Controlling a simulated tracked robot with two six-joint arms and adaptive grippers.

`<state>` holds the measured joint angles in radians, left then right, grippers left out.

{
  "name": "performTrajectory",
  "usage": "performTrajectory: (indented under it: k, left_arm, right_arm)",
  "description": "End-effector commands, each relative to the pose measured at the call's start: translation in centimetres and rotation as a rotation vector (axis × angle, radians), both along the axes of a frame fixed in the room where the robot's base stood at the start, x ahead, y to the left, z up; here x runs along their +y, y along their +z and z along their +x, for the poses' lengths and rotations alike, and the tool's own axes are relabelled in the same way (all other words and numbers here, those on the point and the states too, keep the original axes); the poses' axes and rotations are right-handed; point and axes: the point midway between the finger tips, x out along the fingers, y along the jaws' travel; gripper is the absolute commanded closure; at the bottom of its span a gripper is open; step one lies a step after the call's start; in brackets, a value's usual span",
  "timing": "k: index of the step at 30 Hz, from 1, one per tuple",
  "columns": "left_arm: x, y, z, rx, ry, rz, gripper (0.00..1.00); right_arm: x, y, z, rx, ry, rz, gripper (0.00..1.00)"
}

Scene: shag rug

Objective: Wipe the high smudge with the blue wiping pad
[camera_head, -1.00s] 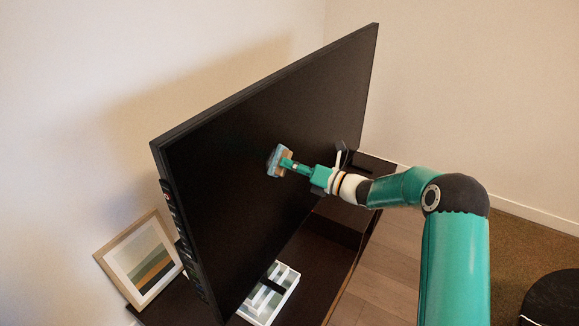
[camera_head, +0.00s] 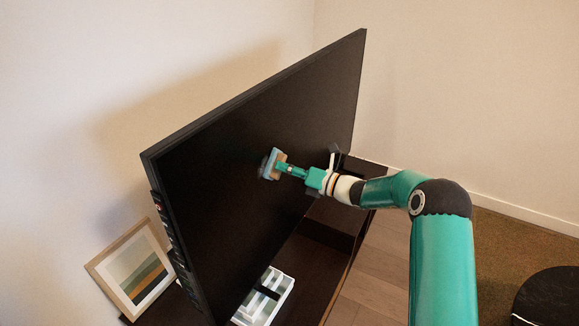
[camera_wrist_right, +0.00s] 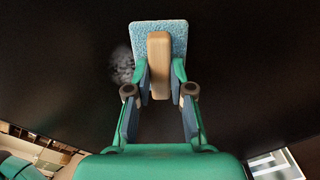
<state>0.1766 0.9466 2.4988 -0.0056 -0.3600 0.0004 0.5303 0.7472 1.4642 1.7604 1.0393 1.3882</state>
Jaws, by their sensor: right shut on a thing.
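The blue wiping pad (camera_head: 270,164) has a light blue face and a tan handle. My right gripper (camera_head: 283,168) is shut on that handle and holds the pad up against, or very close to, the large black screen (camera_head: 230,120). In the right wrist view the pad (camera_wrist_right: 158,28) is in front of my gripper (camera_wrist_right: 162,72), with the handle between the fingertips. A grey smudge (camera_wrist_right: 122,64) shows on the screen just left of the pad there, partly hidden by it. Whether the pad touches the screen I cannot tell. My left gripper is not in view.
The screen stands on a dark low cabinet (camera_head: 312,262). A dark round seat (camera_head: 548,298) is at lower right. Wooden floor beside the cabinet is clear.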

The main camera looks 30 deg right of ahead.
Motion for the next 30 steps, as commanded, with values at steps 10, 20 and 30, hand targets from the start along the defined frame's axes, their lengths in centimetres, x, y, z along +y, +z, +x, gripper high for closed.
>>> performTrajectory:
  k: [10, 20, 30]
  left_arm:
    - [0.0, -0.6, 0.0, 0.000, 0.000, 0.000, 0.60]
    - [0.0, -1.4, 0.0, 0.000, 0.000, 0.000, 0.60]
    - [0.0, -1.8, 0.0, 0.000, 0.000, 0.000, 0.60]
  right_arm:
    - [1.8, 0.0, -1.2, -0.001, 0.001, 0.000, 1.00]
    - [3.9, -0.1, -2.2, 0.000, 0.003, 0.000, 1.00]
    - [5.5, 0.1, -2.9, -0.002, 0.003, -0.001, 1.00]
